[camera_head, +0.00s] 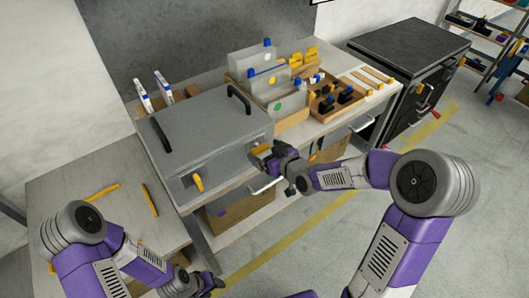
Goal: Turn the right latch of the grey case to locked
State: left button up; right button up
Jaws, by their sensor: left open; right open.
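The grey case (205,122) lies closed on the workbench, with a black handle at each end of its lid. Its left latch (198,182) is yellow and sits on the front face, pointing roughly downward. The right latch (256,148) shows as a bit of yellow at the front right and is partly hidden by my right gripper, so its exact angle is unclear. My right gripper (266,158) is open, right at this latch; I cannot tell whether it touches it. My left gripper (214,283) is open and low in front of the bench, away from the case.
Grey dividers (283,98) and a wooden tray (322,103) with black and yellow items stand right of the case. A lower table (110,215) at the left holds yellow strips. A dark cabinet (410,50) stands at the back right. The floor in front is clear.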

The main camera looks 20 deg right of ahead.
jog(key=shift+w+a+f, duration=0.2)
jog(key=shift+w+f, duration=0.05)
jog(key=shift+w, duration=0.3)
